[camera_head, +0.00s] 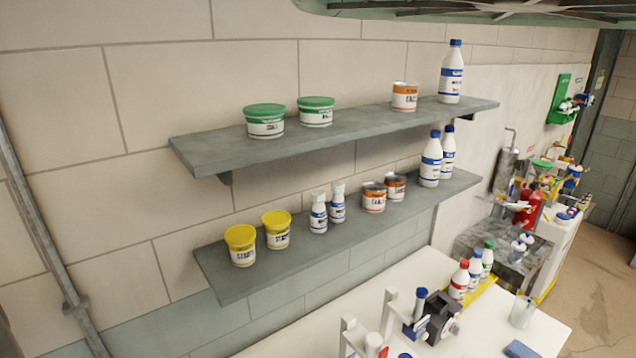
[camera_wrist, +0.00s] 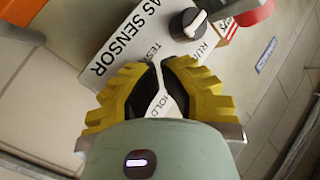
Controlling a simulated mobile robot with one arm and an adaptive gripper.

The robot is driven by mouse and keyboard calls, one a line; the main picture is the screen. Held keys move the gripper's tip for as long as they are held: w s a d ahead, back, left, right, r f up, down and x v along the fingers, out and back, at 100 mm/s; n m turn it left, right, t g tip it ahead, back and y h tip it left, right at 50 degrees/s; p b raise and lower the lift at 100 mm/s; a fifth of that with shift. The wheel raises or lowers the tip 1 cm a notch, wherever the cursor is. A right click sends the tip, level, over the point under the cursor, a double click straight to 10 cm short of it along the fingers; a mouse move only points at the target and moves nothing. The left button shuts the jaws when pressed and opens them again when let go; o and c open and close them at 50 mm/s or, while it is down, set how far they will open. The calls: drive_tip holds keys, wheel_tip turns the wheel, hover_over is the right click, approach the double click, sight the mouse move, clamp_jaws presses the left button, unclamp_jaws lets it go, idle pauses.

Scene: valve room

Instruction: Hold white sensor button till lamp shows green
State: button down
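In the wrist view, my gripper (camera_wrist: 161,64) has yellow ribbed fingers with dark inner faces. The fingertips are close together, with a narrow white strip between them, and I see no object held. They are over a white panel (camera_wrist: 128,38) printed "AS SENSOR", "TEST" and "RUN". The word "HOLD" shows between the fingers. A black knob (camera_wrist: 190,22) with a white mark sits on the panel just beyond the fingertips. I cannot make out the white button or a lit lamp; the fingers cover part of the panel. Contact with the panel cannot be told.
A red part (camera_wrist: 254,12) stands beside the knob. In the head view, a lower shelf (camera_head: 213,277) and an upper shelf (camera_head: 190,150) hold tubs, cans and bottles. A white bench (camera_head: 300,335) carries bottles and fixtures. Bare floor (camera_head: 590,290) shows at right.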

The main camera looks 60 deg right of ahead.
drive_tip(key=shift+s, duration=0.1)
drive_tip(key=shift+s+a+p, duration=0.35)
drive_tip(key=shift+s+p, duration=0.3)
drive_tip(key=shift+s, duration=0.15)
drive_tip(key=shift+s+a+p, duration=0.3)
drive_tip(key=shift+s+p, duration=0.4)
drive_tip(key=shift+s, duration=0.1)
drive_tip(key=shift+s+a+p, duration=0.25)
drive_tip(key=shift+s+p, duration=0.4)
drive_tip(key=shift+s, duration=0.1)
drive_tip(key=shift+s+a+p, duration=0.3)
drive_tip(key=shift+s+p, duration=0.4)
drive_tip(key=shift+s, duration=0.1)
drive_tip(key=shift+d, duration=0.1)
